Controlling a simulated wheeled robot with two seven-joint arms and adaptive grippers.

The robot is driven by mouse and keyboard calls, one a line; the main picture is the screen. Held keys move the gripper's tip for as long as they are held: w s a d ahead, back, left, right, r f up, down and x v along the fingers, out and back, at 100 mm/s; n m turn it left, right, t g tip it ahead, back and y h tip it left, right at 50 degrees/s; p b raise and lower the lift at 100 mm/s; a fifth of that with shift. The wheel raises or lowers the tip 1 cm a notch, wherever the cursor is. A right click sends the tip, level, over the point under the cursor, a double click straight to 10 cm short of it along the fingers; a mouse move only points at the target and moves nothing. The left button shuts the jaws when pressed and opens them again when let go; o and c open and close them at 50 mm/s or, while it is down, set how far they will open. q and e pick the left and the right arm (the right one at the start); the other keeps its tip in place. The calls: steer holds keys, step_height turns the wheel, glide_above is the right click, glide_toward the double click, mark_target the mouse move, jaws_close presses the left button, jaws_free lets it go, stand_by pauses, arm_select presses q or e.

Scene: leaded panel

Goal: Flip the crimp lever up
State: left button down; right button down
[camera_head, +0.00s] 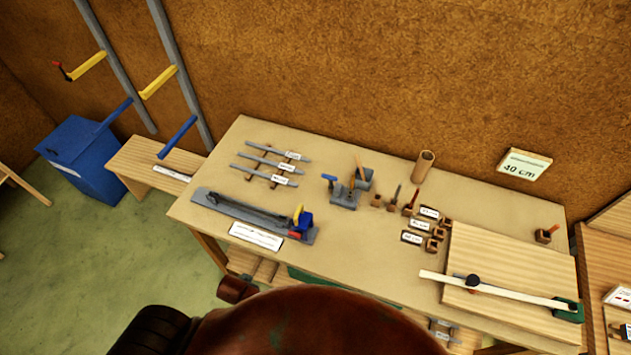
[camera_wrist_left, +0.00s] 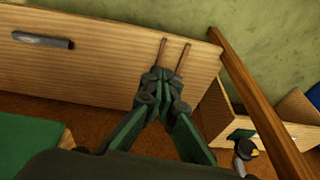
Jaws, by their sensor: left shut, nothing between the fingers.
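A long grey tool plate (camera_head: 250,213) lies along the front left of the bench. At its right end are a blue block (camera_head: 306,220), a short upright yellow piece (camera_head: 298,212) and a red piece (camera_head: 295,235). The yellow piece looks like a lever, but I cannot tell for sure that it is the crimp lever. My left gripper (camera_wrist_left: 160,80) shows in the left wrist view, shut and empty, in front of a wooden panel with a grey handle (camera_wrist_left: 42,40). It does not show clearly in the head view. My right gripper is in neither view.
On the bench (camera_head: 370,270) are grey strips (camera_head: 270,163), a grey fixture with a blue part (camera_head: 345,195), a cardboard tube (camera_head: 424,166), small tool holders and a wooden board (camera_head: 510,255) with a pale bar. A blue bin (camera_head: 85,160) stands left.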

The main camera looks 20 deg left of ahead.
mark_target(331, 183)
arm_select(q)
steer(key=w+a+r+t+y+p, duration=0.1)
steer(key=w+a+r+t+p, duration=0.15)
steer(key=r, duration=1.45)
steer(key=w+a+r+t, duration=0.1)
steer(key=w+r, duration=0.1)
steer(key=w, duration=0.1)
steer(key=w+a+r+m+t+y, duration=0.1)
steer(key=w+a+r, duration=0.1)
steer(key=w, duration=0.2)
steer(key=w+a+r+m+t, duration=0.1)
steer(key=w+r+t, duration=0.1)
steer(key=w, duration=0.2)
steer(key=shift+a+r+y+b, duration=0.3)
steer(key=shift+a+y+b, duration=0.1)
steer(key=w+d+r+m+t+h, duration=0.3)
steer(key=w+r+m+t, duration=0.1)
steer(key=w+r+m, duration=0.25)
steer(key=w+d+r+m+t+h, duration=0.35)
steer(key=w+r+m, duration=0.2)
steer(key=w, duration=0.25)
steer(key=s+d+f+m+g+h, duration=0.25)
steer(key=d+m+g+h, duration=0.25)
steer(key=d+m+h, duration=0.6)
steer(key=w+d+m+p, duration=0.1)
steer(key=w+d+p, duration=0.1)
steer(key=w+d, duration=0.4)
steer(key=shift+m+y, duration=0.3)
steer(key=shift+y, duration=0.15)
